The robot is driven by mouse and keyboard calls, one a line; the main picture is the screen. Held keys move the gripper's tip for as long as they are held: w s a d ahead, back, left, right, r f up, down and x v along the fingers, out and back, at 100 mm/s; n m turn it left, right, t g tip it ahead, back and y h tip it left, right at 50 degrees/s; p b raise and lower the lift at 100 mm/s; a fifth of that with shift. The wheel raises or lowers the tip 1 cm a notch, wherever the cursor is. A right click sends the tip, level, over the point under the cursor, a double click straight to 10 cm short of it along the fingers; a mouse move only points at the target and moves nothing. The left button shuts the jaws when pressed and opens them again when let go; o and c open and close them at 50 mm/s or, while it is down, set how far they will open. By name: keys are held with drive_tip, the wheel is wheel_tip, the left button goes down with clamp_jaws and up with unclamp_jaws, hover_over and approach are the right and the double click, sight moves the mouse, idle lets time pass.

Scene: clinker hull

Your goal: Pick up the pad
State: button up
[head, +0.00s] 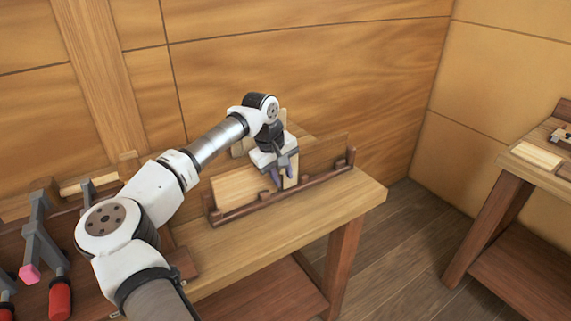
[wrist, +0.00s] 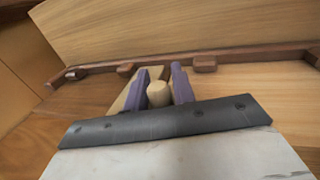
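The pad appears to be a pale wooden piece with a rounded knob (wrist: 159,93). In the wrist view the knob lies between the two purple fingers of my gripper (wrist: 160,88), very close to both. I cannot tell whether the fingers press on it. A pale flat part shows beside the left finger. In the head view my gripper (head: 283,178) points down at the rack on the bench, with a pale piece (head: 290,174) at its fingers. My gripper hides most of the pad there.
A dark-railed rack (head: 250,203) holding pale boards (head: 240,186) stands on the wooden bench (head: 330,204), near the wall. Clamps with red handles (head: 60,298) are at the left. Another bench (head: 535,175) stands at the right. The bench's right end is clear.

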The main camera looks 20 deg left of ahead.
drive_tip(key=c, duration=0.4)
clamp_jaws()
drive_tip(key=shift+r, duration=0.15)
